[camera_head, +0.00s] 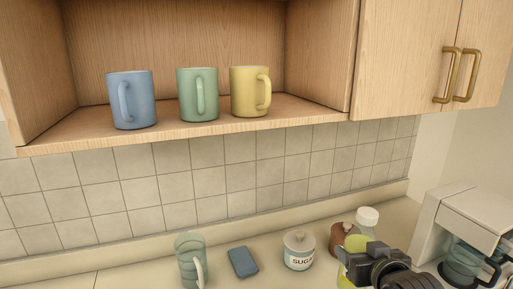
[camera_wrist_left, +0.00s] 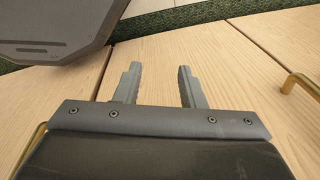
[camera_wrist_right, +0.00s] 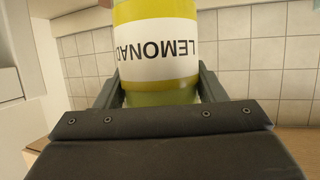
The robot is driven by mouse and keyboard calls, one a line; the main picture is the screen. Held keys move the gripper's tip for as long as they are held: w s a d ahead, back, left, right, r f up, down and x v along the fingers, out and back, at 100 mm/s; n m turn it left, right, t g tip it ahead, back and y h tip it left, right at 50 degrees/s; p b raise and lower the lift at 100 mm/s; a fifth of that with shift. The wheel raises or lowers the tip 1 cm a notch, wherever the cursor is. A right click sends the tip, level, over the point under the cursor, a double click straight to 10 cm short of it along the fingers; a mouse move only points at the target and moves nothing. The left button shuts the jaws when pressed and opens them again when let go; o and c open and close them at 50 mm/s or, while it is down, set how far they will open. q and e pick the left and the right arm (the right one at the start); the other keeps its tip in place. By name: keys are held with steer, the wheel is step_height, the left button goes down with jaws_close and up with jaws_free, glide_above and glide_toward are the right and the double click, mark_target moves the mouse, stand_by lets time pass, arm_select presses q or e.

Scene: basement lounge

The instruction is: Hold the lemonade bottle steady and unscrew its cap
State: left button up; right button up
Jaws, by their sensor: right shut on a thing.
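The lemonade bottle (camera_head: 356,243) stands on the counter at the lower right of the head view, with its white cap (camera_head: 367,216) on top. My right gripper (camera_head: 364,262) is in front of the bottle and hides much of its body. In the right wrist view, the yellow bottle (camera_wrist_right: 158,50) with its white label, its lettering upside down, sits between the two fingers, which are shut on it. My left gripper (camera_wrist_left: 158,85) shows only in the left wrist view, open and empty, over pale wooden cabinet doors, away from the bottle.
A sugar jar (camera_head: 299,259), a brown jar (camera_head: 342,236), a blue block (camera_head: 243,262) and a green glass mug (camera_head: 190,260) stand left of the bottle. A coffee machine (camera_head: 470,215) is at right. Several mugs stand on the shelf (camera_head: 215,122). Brass handles (camera_wrist_left: 300,92) stick out near my left gripper.

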mark_target(352, 246)
steer(key=shift+h, duration=0.3)
steer(key=a+r, duration=0.1)
steer(key=s+r, duration=0.1)
steer(key=s+a+r, duration=0.1)
steer(key=shift+s+a+r+b, duration=0.15)
steer(key=shift+a+r+b, duration=0.1)
steer(key=shift+a+b, duration=0.1)
steer(key=shift+s+a+r+m, duration=0.15)
steer(key=shift+s+r+m, duration=0.15)
steer(key=shift+s+r, duration=0.1)
steer(key=shift+a+f, duration=0.1)
steer(key=shift+f, duration=0.05)
